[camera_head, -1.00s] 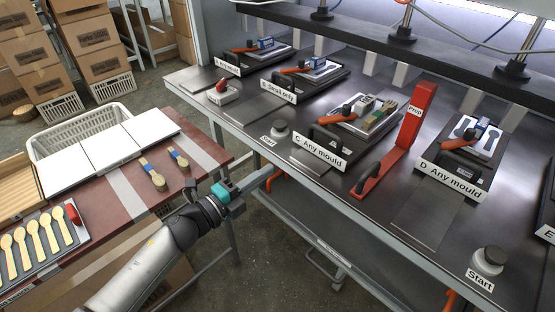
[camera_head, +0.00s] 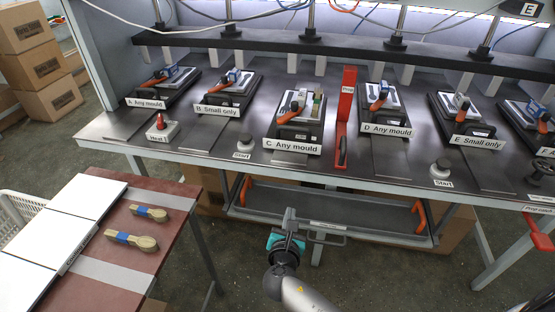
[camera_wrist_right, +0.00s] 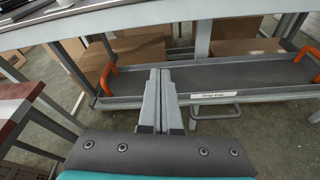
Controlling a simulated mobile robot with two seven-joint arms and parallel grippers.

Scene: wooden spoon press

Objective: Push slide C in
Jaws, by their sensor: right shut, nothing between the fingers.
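Slide C (camera_head: 291,145), labelled "C Any mould", sits on the press bench in the head view. My right gripper (camera_head: 289,215) is below and in front of the bench edge, clear of slide C. In the right wrist view the gripper's fingers (camera_wrist_right: 161,100) are together with nothing between them, facing the drop tray. My left gripper is not in view.
Slides A (camera_head: 146,103), B (camera_head: 215,110), D (camera_head: 387,129) and E (camera_head: 477,142) stand alongside. A drop tray (camera_head: 330,205) with orange handles hangs under the bench. A side table (camera_head: 100,262) holds two spoon bundles (camera_head: 133,240). Start buttons (camera_head: 244,143) stand on the bench.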

